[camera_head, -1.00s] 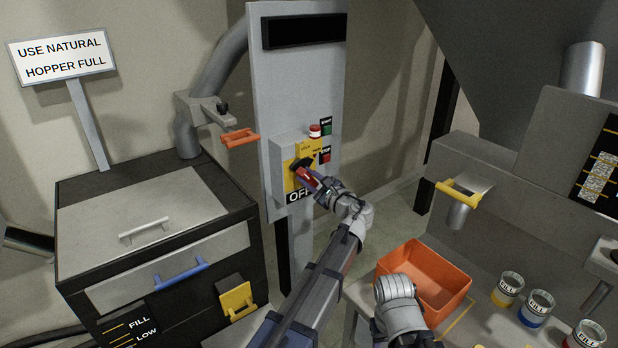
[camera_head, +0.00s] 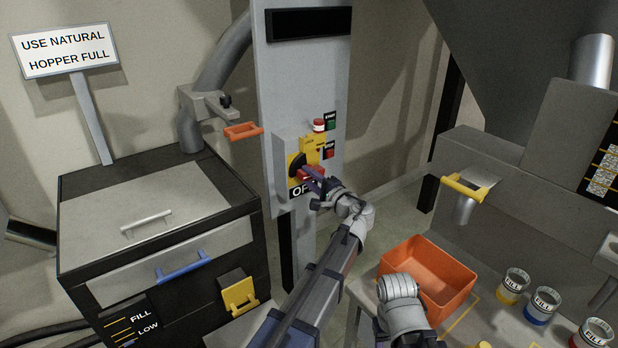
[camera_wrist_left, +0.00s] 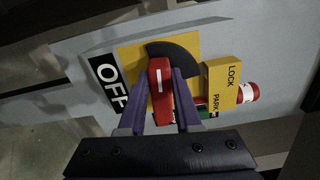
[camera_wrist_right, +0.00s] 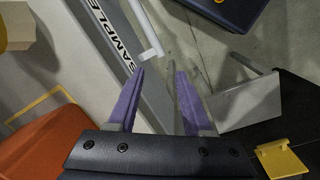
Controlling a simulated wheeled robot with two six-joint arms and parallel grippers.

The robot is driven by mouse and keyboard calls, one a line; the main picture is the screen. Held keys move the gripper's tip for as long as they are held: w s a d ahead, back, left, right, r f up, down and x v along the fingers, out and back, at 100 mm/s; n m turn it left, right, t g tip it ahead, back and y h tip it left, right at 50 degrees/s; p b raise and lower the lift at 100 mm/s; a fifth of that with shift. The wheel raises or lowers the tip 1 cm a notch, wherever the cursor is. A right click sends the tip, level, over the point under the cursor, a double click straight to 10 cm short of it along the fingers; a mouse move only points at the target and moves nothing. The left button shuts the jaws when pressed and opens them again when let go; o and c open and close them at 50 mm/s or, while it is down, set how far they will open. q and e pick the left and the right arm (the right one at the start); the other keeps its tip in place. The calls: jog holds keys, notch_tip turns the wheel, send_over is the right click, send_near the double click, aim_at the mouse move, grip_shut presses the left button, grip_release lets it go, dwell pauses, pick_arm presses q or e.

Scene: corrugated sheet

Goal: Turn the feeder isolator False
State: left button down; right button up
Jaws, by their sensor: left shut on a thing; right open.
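The feeder isolator is a yellow plate (camera_head: 293,181) with a black disc and a red handle (camera_head: 312,174) on a grey box on the panel. In the left wrist view the red handle (camera_wrist_left: 160,95), with a white mark, stands between the purple fingers of my left gripper (camera_wrist_left: 160,100), which is shut on it. My left gripper also shows in the head view (camera_head: 318,182). An "OFF" label (camera_wrist_left: 107,82) is beside the plate, and a yellow "LOCK PARK" tab (camera_wrist_left: 223,86) is on the other side. My right gripper (camera_wrist_right: 158,100) is open and empty.
A red button (camera_head: 319,125) and START and STOP controls are on the panel by the isolator. An orange bin (camera_head: 430,275) stands near my right arm. A black cabinet (camera_head: 160,235) is at left, and several FILL cans stand at right.

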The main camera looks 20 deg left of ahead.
pick_arm(q)
jog(key=shift+s+f+n, duration=0.1)
jog(key=shift+f+n, duration=0.05)
jog(key=shift+n, duration=0.55)
jog(key=c, duration=0.6)
grip_release()
jog(key=v, duration=0.7)
jog(key=shift+s+d, duration=0.2)
jog(key=shift+d, duration=0.15)
